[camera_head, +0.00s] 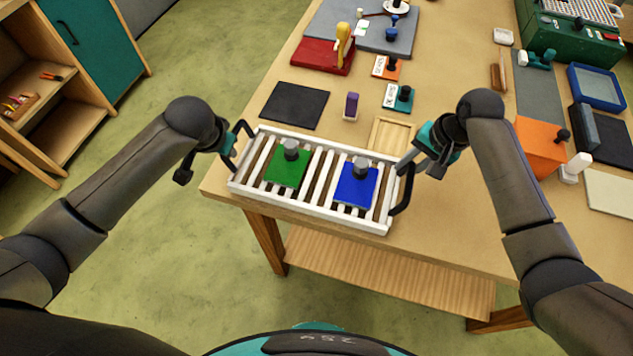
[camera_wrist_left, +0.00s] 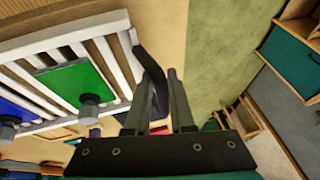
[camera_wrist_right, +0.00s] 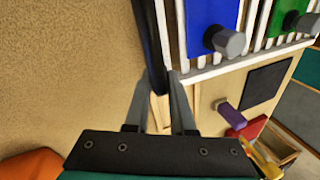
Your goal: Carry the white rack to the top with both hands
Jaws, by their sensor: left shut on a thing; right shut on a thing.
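The white slatted rack (camera_head: 308,211) is at the near edge of the table, with a black handle at each end. It carries a green square plate (camera_head: 284,172) on the left and a blue square plate (camera_head: 352,190) on the right, each with a grey knob. My left gripper (camera_head: 231,141) is shut on the left handle (camera_wrist_left: 152,75). My right gripper (camera_head: 409,161) is shut on the right handle (camera_head: 404,192). The rack looks roughly level. I cannot tell whether its underside touches the tabletop.
Behind the rack lie a dark flat pad (camera_head: 294,105), a purple block (camera_head: 351,105) and a shallow wooden tray (camera_head: 391,134). Wooden table (camera_head: 455,228) is bare at the front right. A shelf cabinet (camera_head: 60,135) stands left.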

